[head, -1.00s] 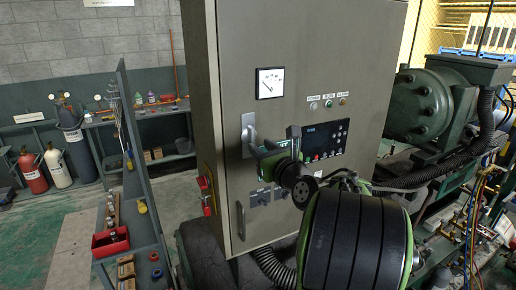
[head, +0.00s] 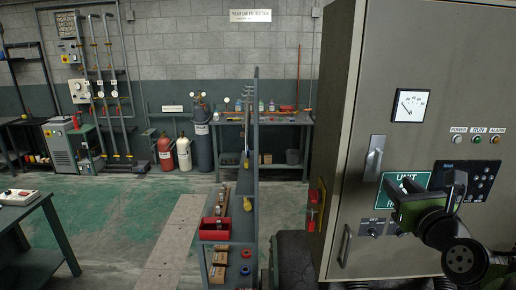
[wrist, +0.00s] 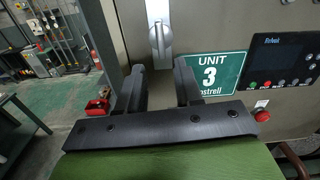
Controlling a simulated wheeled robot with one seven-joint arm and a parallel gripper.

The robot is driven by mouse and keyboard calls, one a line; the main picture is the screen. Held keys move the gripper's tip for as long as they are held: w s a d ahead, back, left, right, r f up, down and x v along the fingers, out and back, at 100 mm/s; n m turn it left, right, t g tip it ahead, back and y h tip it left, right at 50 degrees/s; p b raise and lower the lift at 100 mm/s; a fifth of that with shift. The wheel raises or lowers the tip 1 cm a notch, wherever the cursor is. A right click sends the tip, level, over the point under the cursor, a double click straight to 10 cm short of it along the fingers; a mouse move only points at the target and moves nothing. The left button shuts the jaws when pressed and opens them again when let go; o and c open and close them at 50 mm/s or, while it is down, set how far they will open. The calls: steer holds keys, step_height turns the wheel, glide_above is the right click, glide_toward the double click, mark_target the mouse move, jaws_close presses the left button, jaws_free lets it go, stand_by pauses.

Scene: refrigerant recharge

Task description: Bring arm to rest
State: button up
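My gripper (head: 432,184) is at the right of the head view, in front of the grey control cabinet (head: 345,120). In the wrist view its two black fingers (wrist: 161,88) stand apart with nothing between them. Beyond the fingers are the cabinet's silver handle (wrist: 160,35) and the green "UNIT 3" sign (wrist: 212,76). In the head view my gripper covers part of that sign and the lower edge of the dark display panel (head: 480,178). The gripper looks clear of the cabinet front, though the exact gap cannot be told.
A narrow shelf unit (head: 250,200) with a red bin (head: 213,229) stands left of the cabinet. A workbench (head: 285,122), gas cylinders (head: 203,145) and a grey machine (head: 70,150) line the back. A table (head: 40,225) is at far left. The green floor (head: 120,220) between is open.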

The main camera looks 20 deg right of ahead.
steer(key=a+f+n+g+y+b, duration=0.25)
steer(key=a+f+n, duration=0.35)
steer(key=a+n, duration=0.45)
steer(key=a+f+n+g+y+b, duration=0.1)
steer(key=a+f+n+g+y, duration=0.4)
steer(key=a+n, duration=0.55)
steer(key=s+a+f+n+g+h+b, duration=0.1)
steer(key=s+a+f+n+g, duration=0.1)
steer(key=s+f+n, duration=0.3)
steer(key=s+a+f+n+g+h+b, duration=0.1)
steer(key=s+a+f+n, duration=0.3)
steer(key=s+n, duration=0.7)
steer(key=shift+s+a+f+n+g+b, duration=0.2)
steer(key=shift+s+f+n+g+b, duration=0.2)
steer(key=shift+f+n+g, duration=0.4)
steer(key=shift+f+h, duration=0.1)
steer(key=shift+h, duration=0.15)
